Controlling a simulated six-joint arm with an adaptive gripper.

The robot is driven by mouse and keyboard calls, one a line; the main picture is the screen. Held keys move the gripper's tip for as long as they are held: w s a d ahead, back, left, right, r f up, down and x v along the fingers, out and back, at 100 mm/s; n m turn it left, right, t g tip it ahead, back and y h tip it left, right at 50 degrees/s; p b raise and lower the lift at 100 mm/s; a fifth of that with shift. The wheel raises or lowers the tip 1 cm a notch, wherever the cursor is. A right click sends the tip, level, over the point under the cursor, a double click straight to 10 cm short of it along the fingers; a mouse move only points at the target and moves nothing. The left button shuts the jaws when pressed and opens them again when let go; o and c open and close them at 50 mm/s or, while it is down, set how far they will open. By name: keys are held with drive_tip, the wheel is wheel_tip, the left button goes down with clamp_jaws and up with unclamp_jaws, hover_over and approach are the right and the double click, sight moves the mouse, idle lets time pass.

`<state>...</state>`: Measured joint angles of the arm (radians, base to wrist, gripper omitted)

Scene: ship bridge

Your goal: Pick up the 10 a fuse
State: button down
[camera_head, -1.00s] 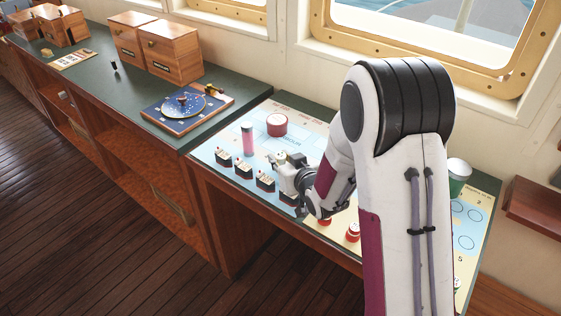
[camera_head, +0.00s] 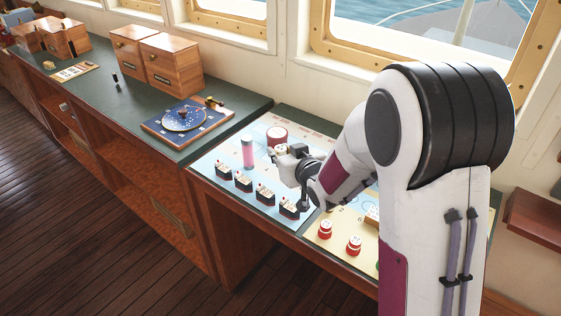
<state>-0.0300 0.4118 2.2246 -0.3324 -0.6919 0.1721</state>
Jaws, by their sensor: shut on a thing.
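My gripper (camera_head: 283,156) is over the light blue chart panel (camera_head: 212,167), just in front of a red round can (camera_head: 277,135). It is shut on a small whitish piece with red marks (camera_head: 281,148), mostly hidden by the fingers. I cannot tell whether this is the 10 A fuse; no label is legible. Far to the left, a small dark upright cylinder (camera_head: 115,78) stands on the green counter, beside a pale flat board with small pieces (camera_head: 75,71). My gripper is far from both.
Several dark ship-like blocks (camera_head: 243,181) line the panel's front edge. A pink-and-white cylinder (camera_head: 248,153) stands left of my gripper. Red pieces with white tops (camera_head: 354,244) sit on the yellow panel. A blue dial board (camera_head: 187,119) and wooden boxes (camera_head: 172,62) lie left.

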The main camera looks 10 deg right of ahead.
drive_tip(key=shift+r, duration=1.5)
drive_tip(key=shift+d, duration=0.1)
